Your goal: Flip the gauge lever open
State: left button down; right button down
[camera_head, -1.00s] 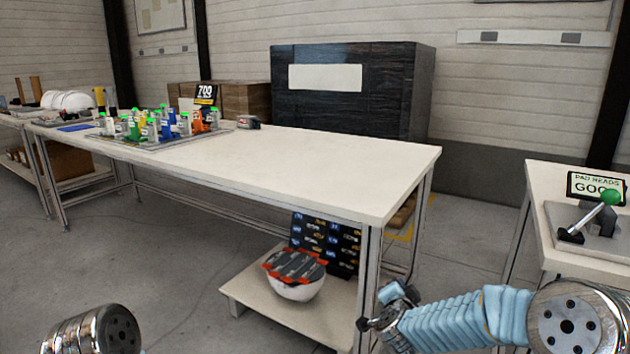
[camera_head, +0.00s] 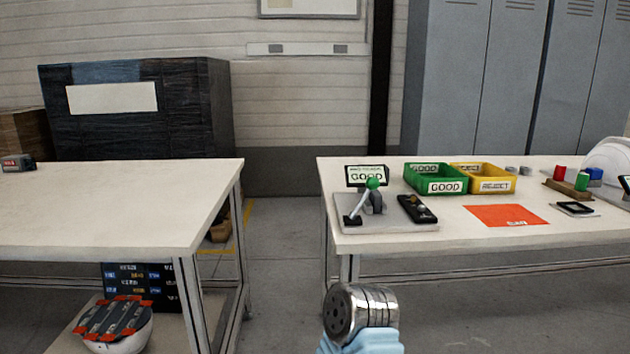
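The gauge lever (camera_head: 362,198) is a pale rod with a green ball knob (camera_head: 373,183), leaning up to the right. It is on a grey gauge plate (camera_head: 385,222) at the left end of the right-hand table. A small sign (camera_head: 366,175) reading GOOD stands behind it. A black device (camera_head: 416,208) lies on the plate to the right of the lever. One of my arm links shows at the bottom centre, in front of the table and apart from the lever. Neither gripper shows in the head view.
On the right-hand table (camera_head: 460,231) are a green GOOD bin (camera_head: 436,186), a yellow REJECT bin (camera_head: 495,187) and an orange mat (camera_head: 505,216). The left table (camera_head: 120,215) is separated by a floor gap. Grey lockers (camera_head: 470,80) stand behind.

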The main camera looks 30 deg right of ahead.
aim_at(372, 183)
jog(key=z, duration=1.35)
